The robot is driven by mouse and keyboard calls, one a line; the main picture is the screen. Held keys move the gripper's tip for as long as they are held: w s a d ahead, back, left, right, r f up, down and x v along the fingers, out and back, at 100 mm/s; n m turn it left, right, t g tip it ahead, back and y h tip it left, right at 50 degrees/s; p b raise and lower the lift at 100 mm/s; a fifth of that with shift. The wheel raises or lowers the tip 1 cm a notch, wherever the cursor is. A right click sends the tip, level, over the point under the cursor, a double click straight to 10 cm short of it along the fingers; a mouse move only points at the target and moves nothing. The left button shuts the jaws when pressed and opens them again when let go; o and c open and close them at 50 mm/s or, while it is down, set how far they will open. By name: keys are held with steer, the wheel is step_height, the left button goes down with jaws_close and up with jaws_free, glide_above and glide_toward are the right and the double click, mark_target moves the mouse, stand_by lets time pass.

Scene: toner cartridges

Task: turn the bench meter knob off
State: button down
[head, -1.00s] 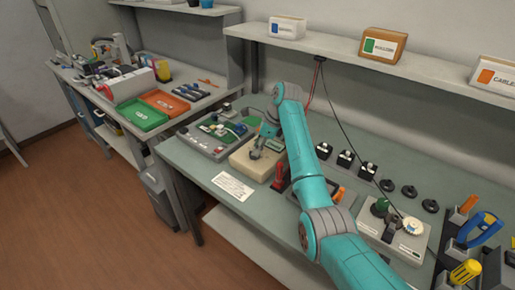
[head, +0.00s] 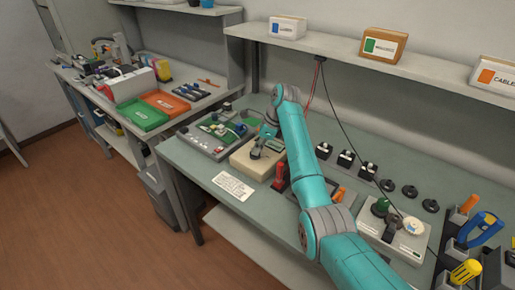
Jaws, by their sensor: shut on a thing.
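The bench meter appears to be the beige box (head: 246,161) on the green-grey bench, left of my teal arm. My gripper (head: 257,152) is over the top of this box, pointing down at it. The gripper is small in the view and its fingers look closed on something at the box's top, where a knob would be. The knob itself is hidden by the gripper, so its setting cannot be read.
A grey panel (head: 203,138) with small parts stands left of the box. A white printed card (head: 233,186) lies in front. A red tool (head: 281,177) stands close to the right. A shelf (head: 345,62) with labelled bins runs above the bench.

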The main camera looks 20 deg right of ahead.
steer(key=n, duration=0.2)
steer(key=n+g, duration=0.1)
steer(key=n, duration=0.1)
steer(key=shift+w+r+g, duration=0.1)
steer(key=shift+w+g, duration=0.1)
steer(key=shift+g, duration=0.1)
steer(key=shift+w+n+g, duration=0.1)
steer(key=shift+n+g, duration=0.5)
steer(key=shift+n, duration=1.7)
steer(key=c, duration=1.2)
jaws_free()
steer(key=shift+c, duration=0.2)
step_height(320, 180, up, 10)
